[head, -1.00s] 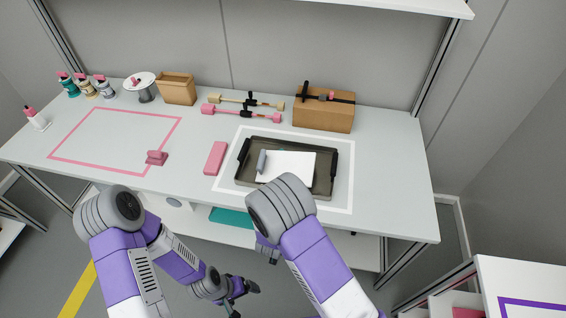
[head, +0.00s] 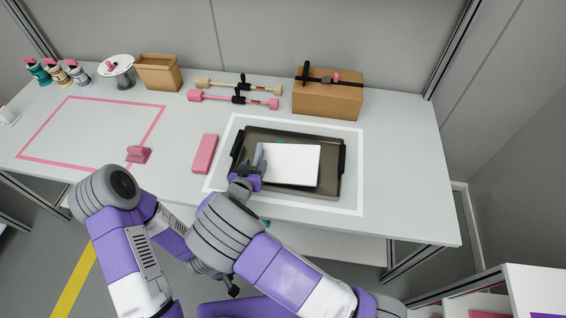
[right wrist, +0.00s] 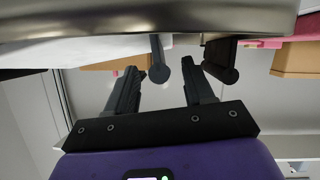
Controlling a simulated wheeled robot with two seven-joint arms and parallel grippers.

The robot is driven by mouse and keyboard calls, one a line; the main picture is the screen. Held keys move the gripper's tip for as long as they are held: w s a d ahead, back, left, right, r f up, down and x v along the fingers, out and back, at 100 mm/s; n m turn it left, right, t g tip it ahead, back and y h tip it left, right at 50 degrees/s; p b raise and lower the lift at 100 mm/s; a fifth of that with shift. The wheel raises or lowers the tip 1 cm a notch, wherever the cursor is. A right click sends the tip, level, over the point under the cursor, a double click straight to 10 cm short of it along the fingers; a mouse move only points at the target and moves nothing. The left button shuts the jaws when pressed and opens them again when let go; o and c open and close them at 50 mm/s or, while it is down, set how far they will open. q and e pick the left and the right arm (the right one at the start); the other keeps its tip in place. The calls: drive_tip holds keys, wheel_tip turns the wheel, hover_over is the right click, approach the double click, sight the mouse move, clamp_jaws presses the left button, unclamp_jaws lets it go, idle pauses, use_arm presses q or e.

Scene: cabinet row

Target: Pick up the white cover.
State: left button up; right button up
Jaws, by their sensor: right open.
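A flat white rectangular piece, which I take as the white cover (head: 292,164), lies in the dark tray (head: 330,187). A grey cylindrical handle (head: 260,157) stands at its left end. My right gripper (head: 251,167) is at the tray's left front, close to that handle. In the right wrist view the open fingers (right wrist: 160,70) point toward the grey handle (right wrist: 159,60), which shows between their tips. I cannot tell whether they touch it. The white edge (right wrist: 90,50) shows beyond the tray rim. My left gripper (head: 234,291) is mostly hidden behind my right arm, low in the head view.
A pink block (head: 205,153) lies left of the tray. A cardboard box (head: 328,97) with a black clamp stands behind it, near pink and tan bar clamps (head: 236,99). The tray's black left handle (right wrist: 220,58) is close to the right gripper. The table's right part is clear.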

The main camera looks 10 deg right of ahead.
drive_tip(key=b+x, duration=0.1)
drive_tip(key=x, duration=0.3)
drive_tip(key=shift+r, duration=0.1)
clamp_jaws()
